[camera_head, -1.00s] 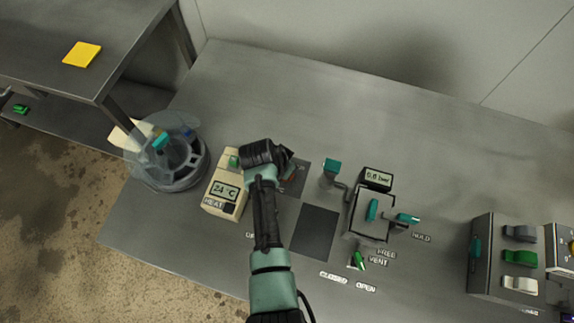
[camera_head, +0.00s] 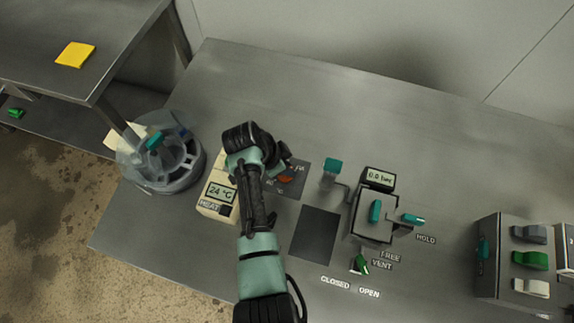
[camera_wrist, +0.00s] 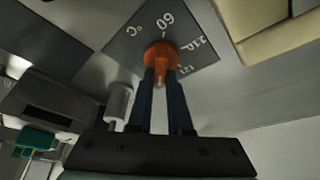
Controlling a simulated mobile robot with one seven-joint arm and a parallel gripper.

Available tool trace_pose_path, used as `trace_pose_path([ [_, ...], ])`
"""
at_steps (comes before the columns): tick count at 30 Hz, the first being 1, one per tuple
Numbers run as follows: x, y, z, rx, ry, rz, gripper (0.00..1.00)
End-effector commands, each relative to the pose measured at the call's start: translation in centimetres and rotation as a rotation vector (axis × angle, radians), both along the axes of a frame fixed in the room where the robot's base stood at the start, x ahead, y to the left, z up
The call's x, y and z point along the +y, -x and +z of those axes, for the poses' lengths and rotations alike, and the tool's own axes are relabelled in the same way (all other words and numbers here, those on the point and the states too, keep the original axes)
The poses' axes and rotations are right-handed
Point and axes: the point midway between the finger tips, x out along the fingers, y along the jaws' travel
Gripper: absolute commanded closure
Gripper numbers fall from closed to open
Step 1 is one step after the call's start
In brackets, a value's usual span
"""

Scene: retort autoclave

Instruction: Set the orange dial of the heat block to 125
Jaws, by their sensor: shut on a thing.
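The orange dial (camera_wrist: 160,54) sits on a dark grey plate (camera_wrist: 186,22) with white markings, "60" and "°C" among them. Some other numbers are hard to read. In the wrist view my gripper (camera_wrist: 162,72) is shut on the orange dial, its two dark fingers at its near side. In the head view the dial (camera_head: 286,179) shows in part beside my wrist, and my fingertips are hidden. The beige heat block (camera_head: 212,211) stands left of the plate, with a display (camera_head: 221,192) reading 24 °C and a HEAT label.
A clear round vessel (camera_head: 133,172) stands at the left. A teal-handled fitting (camera_head: 333,167) and a framed unit with a bar display (camera_head: 380,178) are to the right. A switch box (camera_head: 487,288) is farther right. The back of the table is clear.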

Motion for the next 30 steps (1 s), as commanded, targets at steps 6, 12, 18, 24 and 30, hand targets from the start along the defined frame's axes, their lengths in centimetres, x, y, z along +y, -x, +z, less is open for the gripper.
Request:
trace_pose_path([
  [6, 0.0, 0.0, 0.0, 0.000, -0.002, -0.003, 1.00],
  [12, 0.0, 0.0, 0.0, 0.000, -0.002, -0.002, 0.57],
  [18, 0.0, 0.0, 0.0, 0.000, -0.001, -0.001, 0.53],
  [24, 0.2, 0.0, 0.4, -0.002, -0.001, 0.001, 0.53],
  [30, 1.1, 0.5, 2.8, -0.004, -0.002, 0.002, 0.53],
])
